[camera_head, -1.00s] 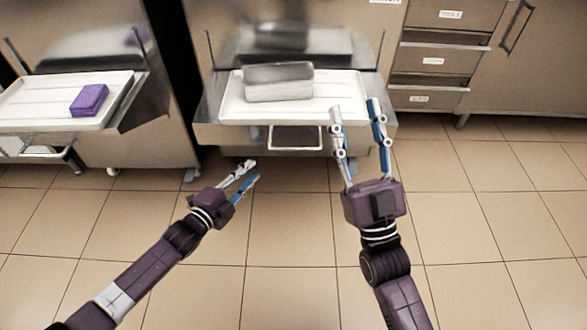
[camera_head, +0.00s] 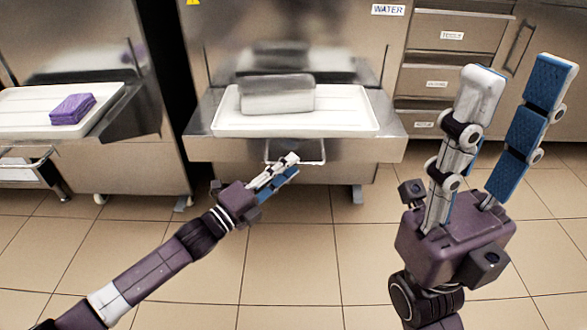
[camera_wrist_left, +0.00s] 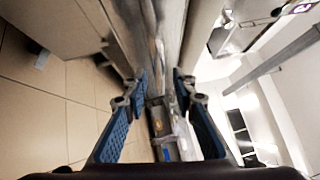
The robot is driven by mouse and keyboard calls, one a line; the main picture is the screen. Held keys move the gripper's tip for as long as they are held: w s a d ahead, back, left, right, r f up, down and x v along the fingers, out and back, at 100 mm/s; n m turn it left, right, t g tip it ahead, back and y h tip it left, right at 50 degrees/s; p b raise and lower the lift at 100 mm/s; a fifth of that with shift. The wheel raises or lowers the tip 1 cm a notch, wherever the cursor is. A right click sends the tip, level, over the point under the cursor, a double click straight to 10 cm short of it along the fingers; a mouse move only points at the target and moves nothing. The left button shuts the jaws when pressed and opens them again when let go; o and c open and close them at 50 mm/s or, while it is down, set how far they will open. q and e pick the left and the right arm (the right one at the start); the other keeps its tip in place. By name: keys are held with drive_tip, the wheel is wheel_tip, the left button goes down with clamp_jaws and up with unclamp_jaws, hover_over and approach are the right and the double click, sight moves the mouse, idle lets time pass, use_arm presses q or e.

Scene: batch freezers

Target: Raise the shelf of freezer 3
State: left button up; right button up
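The middle freezer (camera_head: 340,40) has a metal shelf (camera_head: 395,135) at its front with a white tray (camera_head: 360,122) on it. No freezer number is readable. A pale loop handle (camera_head: 312,151) hangs below the shelf's front edge. My left gripper (camera_head: 290,166) is just in front of this handle and hides part of it. In the left wrist view its two blue-padded fingers (camera_wrist_left: 160,88) are apart, with metal parts showing between them. Contact with the handle cannot be told. My right gripper (camera_head: 515,83) is open and empty, raised at the right, close to the head camera.
A grey metal pan (camera_head: 277,95) sits on the tray. At the left, another freezer has a white tray (camera_head: 30,110) with a purple block (camera_head: 72,109) on it. Drawers (camera_head: 450,75) stand at the right. The tiled floor (camera_head: 290,250) in front is clear.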

use_arm(q)
drive_tip(key=shift+x, duration=1.1)
clamp_jaws()
